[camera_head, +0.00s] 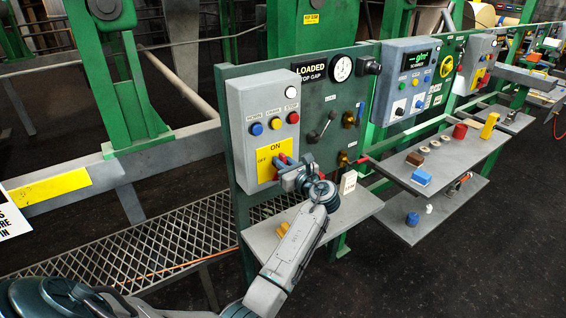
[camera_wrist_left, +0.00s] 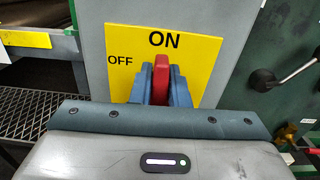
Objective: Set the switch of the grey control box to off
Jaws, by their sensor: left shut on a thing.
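The grey control box (camera_head: 252,115) stands on the green panel, left of centre in the head view. Its yellow plate (camera_wrist_left: 205,55) reads ON at the top and OFF at the left. The red switch handle (camera_wrist_left: 162,78) stands upright below the word ON in the left wrist view. My left gripper (camera_wrist_left: 161,88) is shut on the handle, one blue finger on each side of it. The handle's lower part is hidden by the fingers and gripper body. In the head view my left gripper (camera_head: 285,170) covers most of the switch. My right gripper is not in view.
Blue, yellow and red buttons (camera_head: 274,123) and a white lamp sit above the plate. A black lever (camera_head: 320,128) and brass valves (camera_head: 343,159) are to the right. A grey shelf (camera_head: 345,212) lies below the gripper; another shelf (camera_head: 455,160) with small parts stands further right.

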